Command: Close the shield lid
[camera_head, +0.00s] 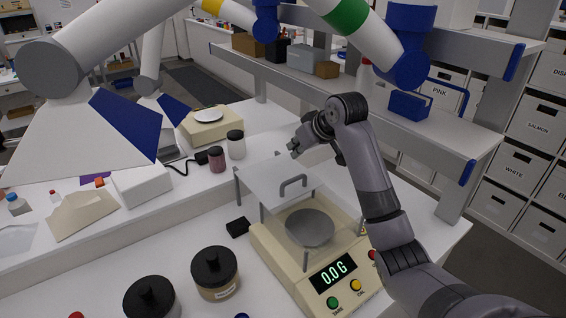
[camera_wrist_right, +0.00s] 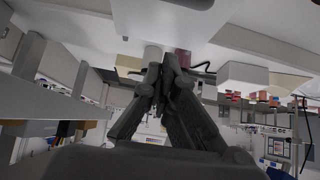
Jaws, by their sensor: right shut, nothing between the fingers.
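The balance (camera_head: 283,266) is a cream box on the white bench, with a round grey pan (camera_head: 310,229) and a display reading 0.0 G. The shield lid (camera_head: 262,182) is a pale flat panel with a dark grey loop handle (camera_head: 293,186). It sits raised on thin posts toward the back left of the balance, and the pan shows uncovered in front of it. My right gripper (camera_head: 299,147) is beyond and above the lid's far edge, apart from the handle. In the right wrist view its fingers (camera_wrist_right: 169,58) are together and empty. My left gripper is not in view.
Two dark-lidded jars (camera_head: 214,272) (camera_head: 152,299) stand left of the balance. A small black block (camera_head: 238,227) lies beside the balance. A grey shelf (camera_head: 428,126) bounds the right.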

